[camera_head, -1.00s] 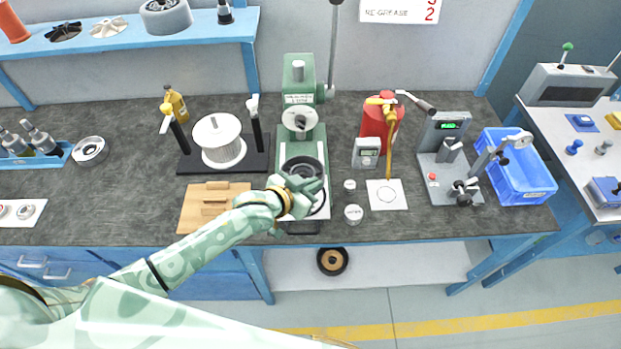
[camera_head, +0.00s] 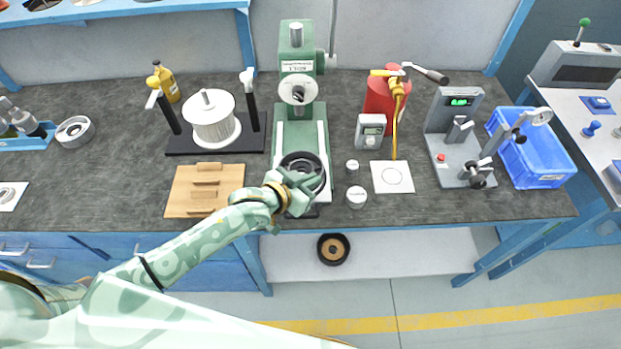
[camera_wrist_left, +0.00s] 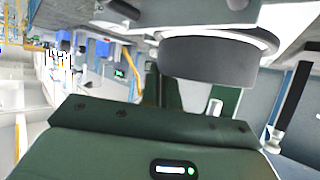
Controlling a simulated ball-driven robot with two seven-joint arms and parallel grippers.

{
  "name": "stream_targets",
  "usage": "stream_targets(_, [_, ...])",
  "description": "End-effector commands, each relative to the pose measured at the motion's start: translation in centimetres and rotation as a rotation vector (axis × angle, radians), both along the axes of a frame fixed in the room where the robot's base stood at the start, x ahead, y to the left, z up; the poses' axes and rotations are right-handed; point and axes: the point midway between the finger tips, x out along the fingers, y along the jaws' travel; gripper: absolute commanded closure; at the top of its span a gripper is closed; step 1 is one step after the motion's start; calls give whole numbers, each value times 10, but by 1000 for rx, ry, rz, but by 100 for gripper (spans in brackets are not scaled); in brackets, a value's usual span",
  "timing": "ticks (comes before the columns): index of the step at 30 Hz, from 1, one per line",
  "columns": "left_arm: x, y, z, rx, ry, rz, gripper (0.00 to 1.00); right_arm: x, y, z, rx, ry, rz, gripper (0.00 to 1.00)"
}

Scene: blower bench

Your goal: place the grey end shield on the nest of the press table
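The grey end shield (camera_head: 304,164) is a dark grey ring over the press table (camera_head: 281,140), in front of the green press column. It also shows large in the wrist view (camera_wrist_left: 208,64). My left gripper (camera_head: 303,187) is at its near edge and looks shut on it; the fingertips are partly hidden. The nest is hidden beneath the shield and the hand. I cannot tell whether the shield touches the nest. My right gripper is not in view.
The press ram (camera_head: 298,92) stands behind the shield. A wooden board (camera_head: 178,196) lies left and a black stand with a white coil (camera_head: 212,120) behind it. A grey meter (camera_head: 370,131), small white lidded pots (camera_head: 356,196) and a white card (camera_head: 392,177) are to the right.

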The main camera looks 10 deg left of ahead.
Motion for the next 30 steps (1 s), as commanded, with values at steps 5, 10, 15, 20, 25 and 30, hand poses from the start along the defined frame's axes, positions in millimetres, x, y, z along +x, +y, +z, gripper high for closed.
stream_targets(5, [1,0,2,-1,-3,-1,100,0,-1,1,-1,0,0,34])
stream_targets(10, [1,0,1,-1,-3,-1,100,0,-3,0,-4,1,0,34])
stream_targets(15, [1,0,-3,-1,-3,0,100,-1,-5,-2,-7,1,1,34])
stream_targets(20, [1,0,-5,-1,-3,-1,94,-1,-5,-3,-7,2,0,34])
stream_targets(25, [0,0,-5,-1,-2,0,71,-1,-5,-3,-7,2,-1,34])
stream_targets(30, [0,0,-6,0,1,0,71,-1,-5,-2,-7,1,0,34])
